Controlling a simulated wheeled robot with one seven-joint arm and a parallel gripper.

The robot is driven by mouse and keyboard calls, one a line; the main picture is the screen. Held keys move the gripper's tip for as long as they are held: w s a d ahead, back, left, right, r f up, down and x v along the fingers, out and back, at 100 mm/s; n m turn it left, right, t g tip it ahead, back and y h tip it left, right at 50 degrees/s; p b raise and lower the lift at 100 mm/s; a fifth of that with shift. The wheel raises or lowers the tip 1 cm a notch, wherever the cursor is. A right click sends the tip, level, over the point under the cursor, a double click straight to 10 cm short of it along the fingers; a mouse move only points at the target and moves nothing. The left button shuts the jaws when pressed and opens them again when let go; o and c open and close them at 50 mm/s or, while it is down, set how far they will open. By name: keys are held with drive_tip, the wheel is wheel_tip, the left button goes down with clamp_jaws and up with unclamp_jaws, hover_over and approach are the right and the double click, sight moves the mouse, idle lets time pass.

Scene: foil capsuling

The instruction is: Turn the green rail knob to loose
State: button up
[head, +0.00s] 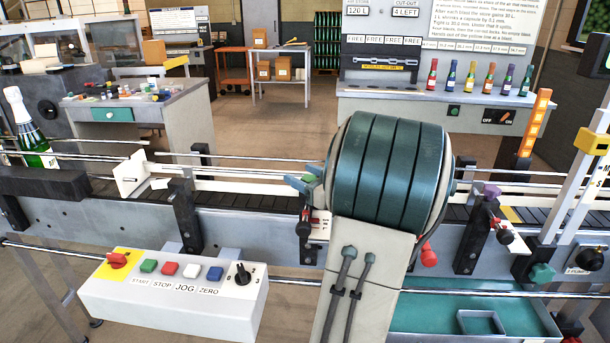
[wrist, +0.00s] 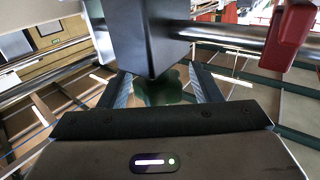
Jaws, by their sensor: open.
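In the wrist view a green knob (wrist: 158,88) shows between the two dark fingers of my gripper (wrist: 163,80), below a dark grey block (wrist: 147,35) that hides part of it. The fingers are apart, one on each side of the knob. I cannot tell whether either finger touches it. A green knob (head: 541,273) shows there at the right on the conveyor's front, and a small green part (head: 310,178) shows just left of my arm.
A metal rail (wrist: 225,35) and a red part (wrist: 293,32) lie close to my gripper. The conveyor (head: 110,222) runs across, with a green bottle (head: 30,135) at its left. A control box (head: 175,302) with buttons stands in front.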

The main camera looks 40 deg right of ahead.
drive_tip(key=shift+w, duration=0.1)
drive_tip(key=c, duration=1)
drive_tip(key=shift+r+y+p, duration=0.1)
drive_tip(key=shift+y+p, duration=0.2)
drive_tip(key=shift+p, duration=0.15)
drive_tip(key=n+y+p, duration=0.2)
drive_tip(key=n+y, duration=0.1)
drive_tip(key=y, duration=0.1)
drive_tip(key=shift+a+g+p, duration=0.15)
drive_tip(key=shift+g+p, duration=0.25)
drive_tip(key=shift+s+a+n+g+y+p, duration=0.15)
drive_tip(key=shift+n+g+y+p, duration=0.65)
drive_tip(key=shift+n+y, duration=0.6)
drive_tip(key=shift+s+a+n+g+y+p, duration=0.15)
drive_tip(key=shift+n+g+y+p, duration=0.6)
drive_tip(key=shift+y, duration=1.05)
drive_tip(key=shift+w+n+g, duration=0.1)
drive_tip(key=shift+n+g, duration=0.15)
drive_tip(key=o, duration=1)
